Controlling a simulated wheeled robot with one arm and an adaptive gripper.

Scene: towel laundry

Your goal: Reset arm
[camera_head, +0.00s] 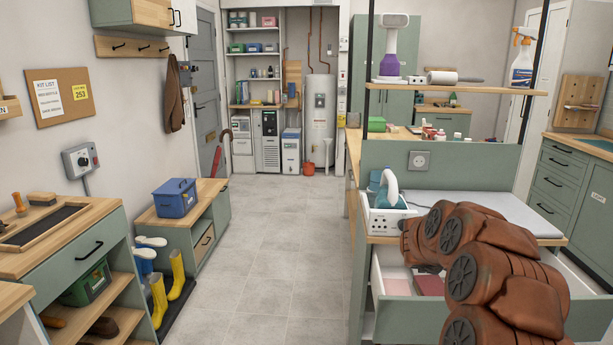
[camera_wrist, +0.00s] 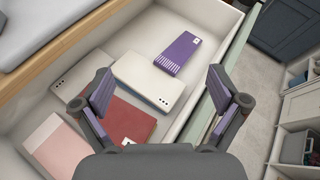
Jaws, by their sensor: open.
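My gripper (camera_wrist: 160,105) is open and empty in the wrist view, above an open drawer (camera_wrist: 236,52). My gripper is hidden there.
A countertop with a white caddy (camera_head: 385,222) and a grey pad (camera_head: 455,204) stands above the drawer. A shelf (camera_head: 455,88) on black posts stands over the counter. The tiled floor (camera_head: 275,230) is clear left of the counter. Boots (camera_head: 177,275) and a bench (camera_head: 205,200) stand farther left.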

